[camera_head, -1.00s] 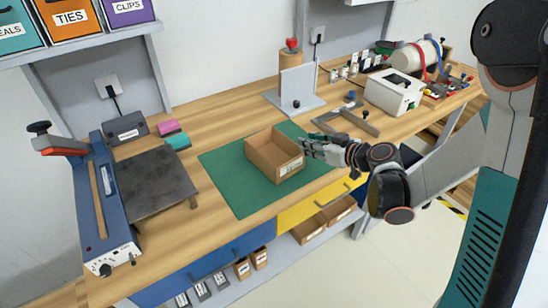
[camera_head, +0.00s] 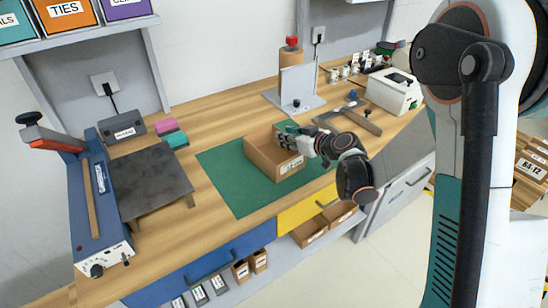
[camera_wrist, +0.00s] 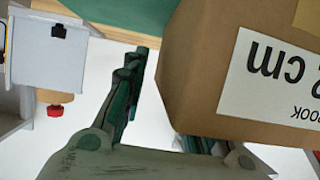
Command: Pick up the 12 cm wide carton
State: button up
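The carton (camera_head: 262,160) is an open brown box with a white label, resting on the green mat (camera_head: 222,178). In the wrist view the carton (camera_wrist: 195,70) fills the right side, its label upside down and partly reading "2 cm" and "BOOK". My gripper (camera_head: 290,136) is at the carton's right end, close to the wall. In the wrist view one green finger stands left of the carton, with a gap between them. The other finger is mostly hidden behind the carton. The fingers look spread, and I cannot see a grip on the wall.
A grey metal bracket (camera_head: 350,122) and an upright grey plate (camera_head: 297,88) stand behind my gripper. A white machine (camera_head: 394,92) is at the back right. A dark plate (camera_head: 153,180) and a blue sealer (camera_head: 98,215) are to the left.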

jog(key=shift+s, duration=0.1)
grip_shut()
jog(key=shift+r, duration=0.1)
